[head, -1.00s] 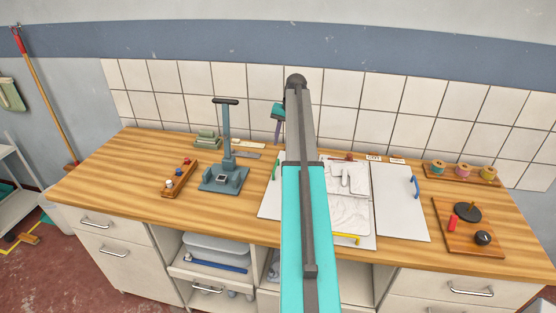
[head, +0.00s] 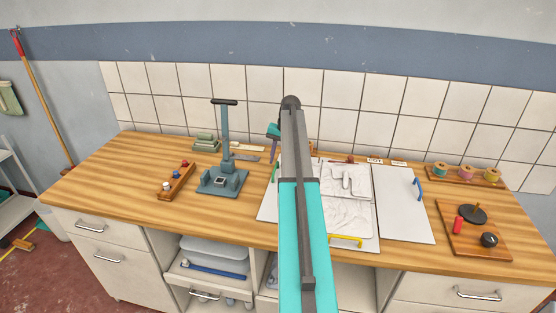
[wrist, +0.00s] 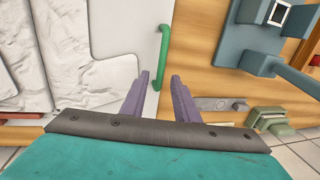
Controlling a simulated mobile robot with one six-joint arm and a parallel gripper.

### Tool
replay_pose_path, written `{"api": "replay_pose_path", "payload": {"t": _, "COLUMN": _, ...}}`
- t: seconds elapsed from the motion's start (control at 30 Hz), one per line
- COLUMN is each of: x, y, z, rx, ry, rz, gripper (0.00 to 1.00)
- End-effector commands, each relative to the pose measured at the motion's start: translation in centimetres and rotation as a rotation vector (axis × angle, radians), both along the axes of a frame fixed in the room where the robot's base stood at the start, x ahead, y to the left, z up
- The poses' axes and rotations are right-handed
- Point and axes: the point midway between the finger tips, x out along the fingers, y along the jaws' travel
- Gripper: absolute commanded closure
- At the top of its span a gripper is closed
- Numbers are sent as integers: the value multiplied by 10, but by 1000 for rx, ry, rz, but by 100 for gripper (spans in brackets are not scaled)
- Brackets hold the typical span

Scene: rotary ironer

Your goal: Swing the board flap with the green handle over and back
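The green handle (wrist: 163,50) stands on the edge of a white board flap (wrist: 128,20) in the wrist view. In the head view the flap (head: 267,208) lies flat at the left of the white board, with the green handle (head: 274,174) partly beside my arm. My gripper (wrist: 160,76) is open, its two purple fingers apart. In the wrist view the handle's lower end shows between the fingertips; I cannot tell whether they touch it. In the head view my gripper (head: 271,153) is just behind the handle, pointing down, and my arm hides part of the board.
A grey-blue press (head: 222,180) with a tall post stands left of the flap. A right flap (head: 405,205) has a blue handle, and a yellow handle (head: 345,241) is at the front. Spools (head: 466,173) and a wooden board (head: 475,240) are at the right.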

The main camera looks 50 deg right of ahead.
Motion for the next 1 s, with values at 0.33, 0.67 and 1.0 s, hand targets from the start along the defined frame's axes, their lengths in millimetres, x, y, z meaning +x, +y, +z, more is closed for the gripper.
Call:
{"api": "replay_pose_path", "payload": {"t": 0.33, "x": 1, "y": 1, "z": 0, "rx": 0, "ry": -1, "rz": 1, "gripper": 100}}
{"api": "replay_pose_path", "payload": {"t": 0.67, "x": -1, "y": -2, "z": 2, "rx": 2, "ry": -8, "rz": -3, "gripper": 100}}
{"api": "replay_pose_path", "payload": {"t": 1.0, "x": -17, "y": -21, "z": 11, "rx": 27, "ry": -55, "rz": -29, "gripper": 100}}
